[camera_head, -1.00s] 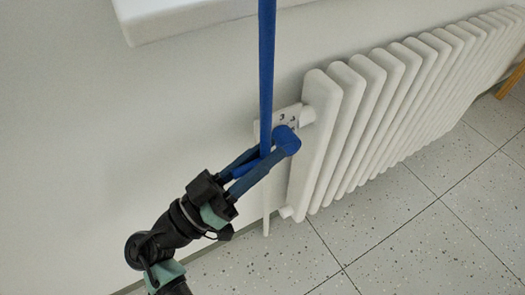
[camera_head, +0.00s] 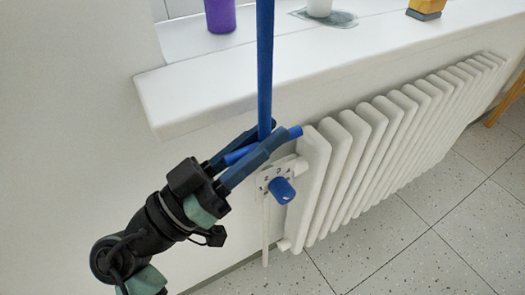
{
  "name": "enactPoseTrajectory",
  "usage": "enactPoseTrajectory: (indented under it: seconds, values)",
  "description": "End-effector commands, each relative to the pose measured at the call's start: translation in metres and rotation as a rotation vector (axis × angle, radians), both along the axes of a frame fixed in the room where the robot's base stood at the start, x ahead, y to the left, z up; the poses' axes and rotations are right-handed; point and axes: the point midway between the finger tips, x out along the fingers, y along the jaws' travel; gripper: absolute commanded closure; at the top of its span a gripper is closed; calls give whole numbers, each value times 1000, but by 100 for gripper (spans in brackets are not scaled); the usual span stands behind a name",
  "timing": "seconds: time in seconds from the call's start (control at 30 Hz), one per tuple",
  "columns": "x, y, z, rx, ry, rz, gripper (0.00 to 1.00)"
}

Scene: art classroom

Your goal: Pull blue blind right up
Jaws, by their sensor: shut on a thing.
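A blue pull rod (camera_head: 265,65) of the blind hangs down from the top edge of the view. A short blue crossbar (camera_head: 240,154) is at its lower end. My gripper (camera_head: 277,134) comes from the lower left, with its dark blue fingers on either side of the rod's lower end. It is shut on this blue handle, and the fingers partly hide it. The blind's cloth is out of view.
A white windowsill (camera_head: 200,98) juts out close behind the rod. It bears a purple cup (camera_head: 220,15), a white pot (camera_head: 319,8) and a yellow-and-dark block (camera_head: 425,9). A white radiator (camera_head: 370,165) with a blue valve knob (camera_head: 282,190) stands below. Tiled floor (camera_head: 430,245) lies at right.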

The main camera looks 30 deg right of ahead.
Motion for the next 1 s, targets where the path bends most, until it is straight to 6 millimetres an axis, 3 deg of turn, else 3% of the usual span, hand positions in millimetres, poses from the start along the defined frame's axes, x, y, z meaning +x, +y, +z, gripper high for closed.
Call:
enactPoseTrajectory:
  seconds: [0.17, 0.57, 0.6, 0.7, 1.0]
  values:
    - [4, 2, 16, -4, 8, 14, 100]
    - [4, 2, 17, -4, 11, 15, 100]
    - [4, 2, 17, -4, 11, 15, 68]
    - [4, 2, 17, -4, 9, 13, 50]
    - [3, 1, 17, -2, 6, 9, 50]
